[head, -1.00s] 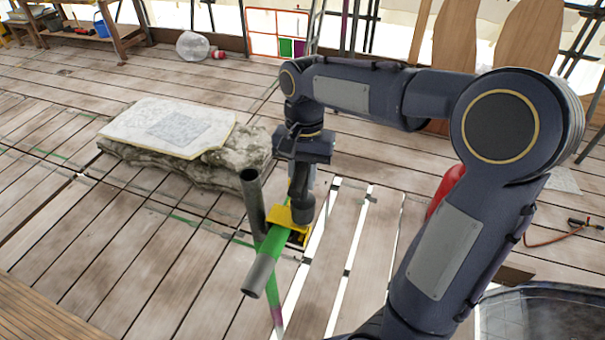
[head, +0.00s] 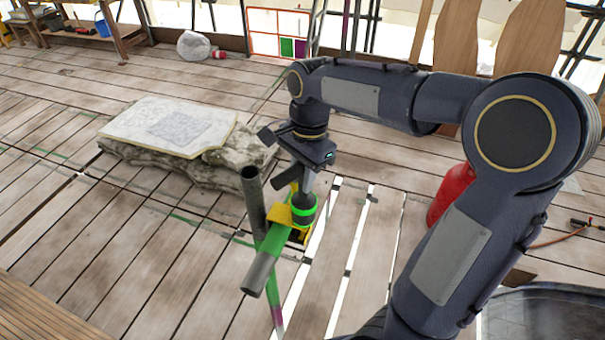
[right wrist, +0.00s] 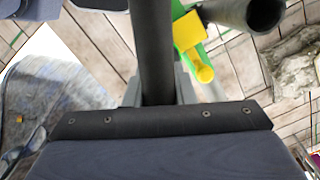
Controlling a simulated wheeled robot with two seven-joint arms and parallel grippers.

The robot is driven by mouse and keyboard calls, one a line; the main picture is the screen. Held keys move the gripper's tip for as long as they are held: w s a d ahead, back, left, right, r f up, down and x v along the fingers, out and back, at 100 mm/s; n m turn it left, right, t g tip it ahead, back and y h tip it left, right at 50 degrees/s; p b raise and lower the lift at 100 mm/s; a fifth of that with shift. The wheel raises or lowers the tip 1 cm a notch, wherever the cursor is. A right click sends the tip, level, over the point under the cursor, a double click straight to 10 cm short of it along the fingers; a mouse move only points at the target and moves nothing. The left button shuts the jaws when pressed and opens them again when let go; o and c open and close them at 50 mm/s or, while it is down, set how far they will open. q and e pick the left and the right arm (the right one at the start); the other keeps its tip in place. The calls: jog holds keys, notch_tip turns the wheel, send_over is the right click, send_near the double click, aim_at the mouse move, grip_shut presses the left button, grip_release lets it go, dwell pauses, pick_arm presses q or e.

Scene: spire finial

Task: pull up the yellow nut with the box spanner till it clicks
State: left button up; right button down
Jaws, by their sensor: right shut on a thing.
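My right gripper (head: 307,172) is shut on the box spanner, a dark tube with a bright green band (head: 303,204) near its lower end. In the right wrist view the spanner (right wrist: 152,50) runs up from the jaws. The spanner stands nearly upright, its lower end at the yellow coupler (head: 278,214). That coupler sits where the green tube (head: 272,246) meets the grey upright pole (head: 252,196). In the right wrist view a yellow bolt end (right wrist: 204,73) sticks out of the coupler. The nut is hidden, so I cannot tell how the spanner sits on it. My left gripper is out of view.
A pale stone slab (head: 165,128) lies on a rough stone block left of the pole. A red cylinder (head: 451,195) stands on the planks behind my right arm. White-edged gaps run through the planks (head: 345,240) right of the coupler. The planks at left are clear.

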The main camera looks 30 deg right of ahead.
jog(key=shift+r+p, duration=1.55)
jog(key=shift+r, duration=1.9)
